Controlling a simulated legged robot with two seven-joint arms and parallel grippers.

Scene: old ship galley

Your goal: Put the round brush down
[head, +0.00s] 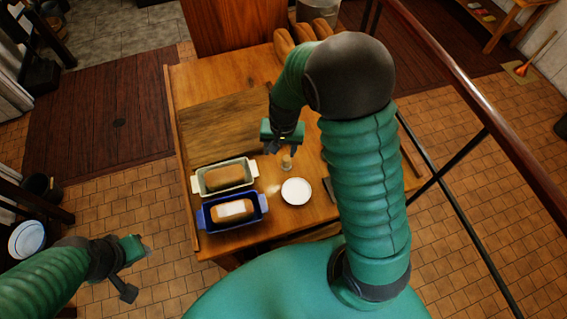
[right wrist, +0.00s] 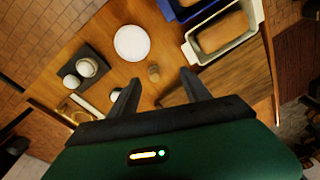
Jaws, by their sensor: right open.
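A small upright tan thing, which looks like the round brush (head: 286,163), stands on the wooden table just below my right gripper (head: 282,145). In the right wrist view the brush (right wrist: 154,73) shows from above, just beyond and between the two black fingertips. My right gripper (right wrist: 160,77) is open, with clear space between its fingers and nothing held. My left gripper (head: 130,268) hangs over the tiled floor, left of the table.
A white plate (head: 296,191) lies close to the brush. A white loaf tin (head: 251,181) and a blue loaf tin (head: 207,225) stand to its left. A wooden board (head: 225,122) lies behind. In the right wrist view, a dark tray (right wrist: 68,70) holds round pale things.

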